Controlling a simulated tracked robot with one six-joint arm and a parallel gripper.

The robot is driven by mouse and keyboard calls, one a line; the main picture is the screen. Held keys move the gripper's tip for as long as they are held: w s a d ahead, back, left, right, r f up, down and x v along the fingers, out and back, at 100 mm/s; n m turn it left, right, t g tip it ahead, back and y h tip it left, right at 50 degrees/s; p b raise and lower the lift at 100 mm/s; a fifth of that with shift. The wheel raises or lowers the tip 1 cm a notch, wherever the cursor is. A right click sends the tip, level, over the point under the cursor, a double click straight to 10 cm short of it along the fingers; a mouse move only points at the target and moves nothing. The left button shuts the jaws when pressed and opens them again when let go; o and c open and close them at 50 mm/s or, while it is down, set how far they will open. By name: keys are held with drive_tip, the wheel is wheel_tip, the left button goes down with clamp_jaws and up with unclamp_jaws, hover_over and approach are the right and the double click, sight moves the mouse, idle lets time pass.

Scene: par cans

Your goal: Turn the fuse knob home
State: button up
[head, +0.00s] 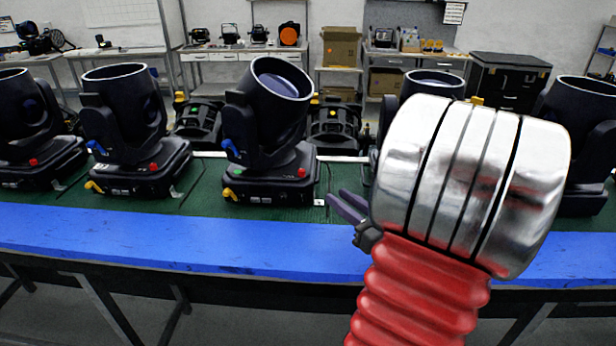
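Black moving-head lights stand in a row on the green bench top; the central one (262,125) is left of my gripper. It has a small red knob (301,172) at the right of its base, a yellow knob (229,194) at the base's left corner and a blue lever (230,148) on its left side. I cannot tell which of these is the fuse knob. My gripper (337,196) shows as two thin purple fingers with a small gap between the tips. It looks open and empty, apart from the central light. My arm hides part of the light behind it.
A blue strip (180,235) runs along the bench's front edge. Another light (125,130) stands to the left with a red knob (153,167) and a yellow knob (93,187). Shelves, cardboard boxes (340,45) and a black case (508,80) stand behind.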

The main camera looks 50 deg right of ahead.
sight(304, 173)
drive_tip(key=w, duration=0.4)
drive_tip(key=w+d, duration=0.1)
drive_tip(key=w, duration=0.3)
drive_tip(key=w+d, duration=0.1)
drive_tip(key=w, duration=0.4)
drive_tip(key=shift+w, duration=0.1)
drive_tip(key=shift+c, duration=0.7)
clamp_jaws()
